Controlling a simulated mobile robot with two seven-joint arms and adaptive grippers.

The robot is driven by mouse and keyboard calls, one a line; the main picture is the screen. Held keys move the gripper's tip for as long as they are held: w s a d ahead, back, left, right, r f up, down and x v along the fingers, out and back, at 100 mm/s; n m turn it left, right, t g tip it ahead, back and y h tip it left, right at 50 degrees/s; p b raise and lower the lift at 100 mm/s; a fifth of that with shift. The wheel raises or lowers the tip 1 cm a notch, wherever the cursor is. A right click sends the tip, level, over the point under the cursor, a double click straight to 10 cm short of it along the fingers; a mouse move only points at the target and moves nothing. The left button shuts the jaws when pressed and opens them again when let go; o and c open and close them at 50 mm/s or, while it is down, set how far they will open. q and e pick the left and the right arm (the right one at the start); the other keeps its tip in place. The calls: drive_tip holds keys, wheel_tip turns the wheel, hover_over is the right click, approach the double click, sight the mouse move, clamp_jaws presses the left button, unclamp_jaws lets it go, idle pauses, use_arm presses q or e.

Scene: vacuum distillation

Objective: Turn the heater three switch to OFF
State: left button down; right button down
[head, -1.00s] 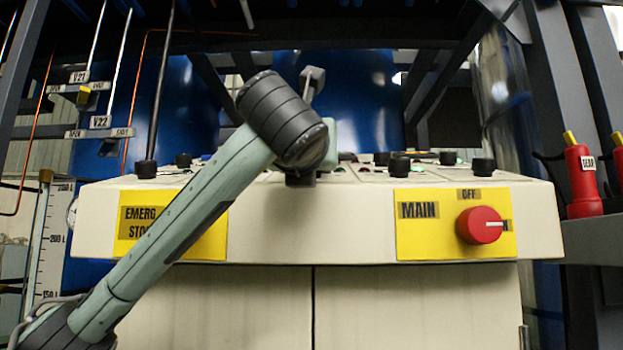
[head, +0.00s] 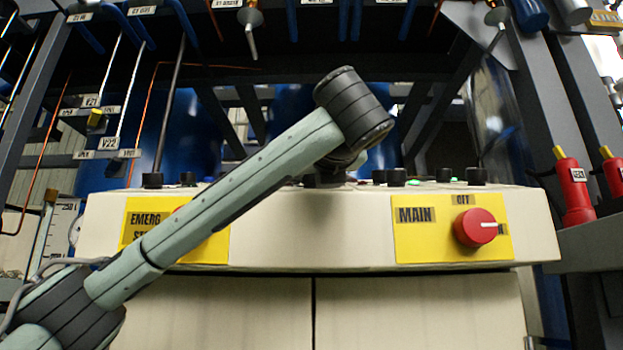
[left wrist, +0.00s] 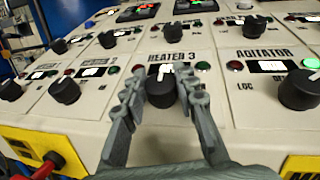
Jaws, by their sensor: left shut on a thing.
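The heater three switch (left wrist: 161,92) is a black round knob under the HEATER 3 label (left wrist: 172,56) in the middle of the left wrist view. A white mark at its top edge points roughly up; the ON and OFF wording beside it is not legible. My left gripper (left wrist: 162,86) is shut on this knob, one grey finger on each side. In the head view my left arm (head: 240,185) crosses the front of the console and hides most of the gripper and the knob. My right gripper is in neither current view.
The AGITATOR knob (left wrist: 298,90) stands right of heater three, and another black knob (left wrist: 65,91) stands left. On the console front (head: 300,230) are the red MAIN switch (head: 475,228) and a yellow emergency stop plate (head: 140,218), partly covered by my arm.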

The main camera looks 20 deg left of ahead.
idle(0.3)
use_arm(q)
drive_tip(key=c, duration=1.2)
unclamp_jaws()
drive_tip(key=shift+o, duration=0.2)
drive_tip(key=v, duration=1.2)
drive_tip(key=shift+d, duration=0.1)
